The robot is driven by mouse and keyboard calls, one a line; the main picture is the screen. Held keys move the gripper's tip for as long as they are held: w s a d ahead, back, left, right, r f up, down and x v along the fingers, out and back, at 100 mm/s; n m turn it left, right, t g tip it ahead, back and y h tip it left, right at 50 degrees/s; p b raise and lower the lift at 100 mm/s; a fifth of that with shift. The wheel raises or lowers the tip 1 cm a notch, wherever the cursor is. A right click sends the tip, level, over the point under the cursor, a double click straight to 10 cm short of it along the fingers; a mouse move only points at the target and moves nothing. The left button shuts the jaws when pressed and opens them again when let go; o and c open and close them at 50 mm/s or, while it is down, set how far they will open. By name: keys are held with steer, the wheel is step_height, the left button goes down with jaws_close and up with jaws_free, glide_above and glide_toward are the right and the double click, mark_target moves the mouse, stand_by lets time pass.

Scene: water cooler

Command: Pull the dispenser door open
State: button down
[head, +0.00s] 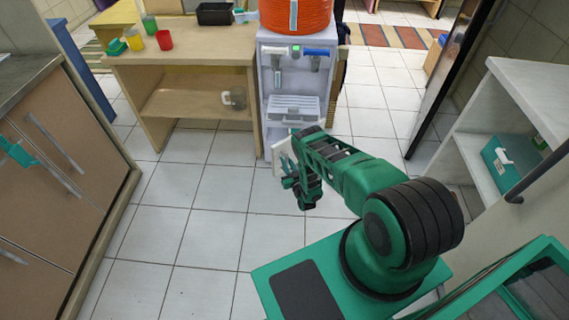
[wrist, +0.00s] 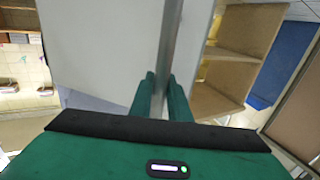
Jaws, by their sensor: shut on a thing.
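The water cooler (head: 263,92) is a white stand with an orange jug (head: 310,17) on top, taps and a drip tray. Its dispenser door (head: 283,157) shows low at the cooler's front as a pale panel, partly hidden by my arm; it looks turned outward, by how much I cannot tell. In the wrist view the door (wrist: 105,50) is a broad white face with a grey upright edge strip. My gripper (head: 291,182) is at the door, low in front of the cooler. In the wrist view my gripper (wrist: 161,95) is shut on that strip, one finger on each side.
A wooden shelf table (head: 195,98) with cups stands left of the cooler. Brown cabinets (head: 60,185) line the left side. A white shelf (head: 530,95) with a green box (head: 510,160) is at right. The tiled floor (head: 200,220) at front left is clear.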

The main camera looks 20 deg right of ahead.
steer(key=shift+d, duration=0.3)
steer(key=c, duration=1.8)
jaws_free()
steer(key=shift+c, duration=0.2)
steer(key=shift+o, duration=0.9)
steer(key=shift+a, duration=0.3)
steer(key=s, duration=1)
steer(key=shift+s+a, duration=0.3)
steer(key=shift+s, duration=0.05)
steer(key=shift+f, duration=0.1)
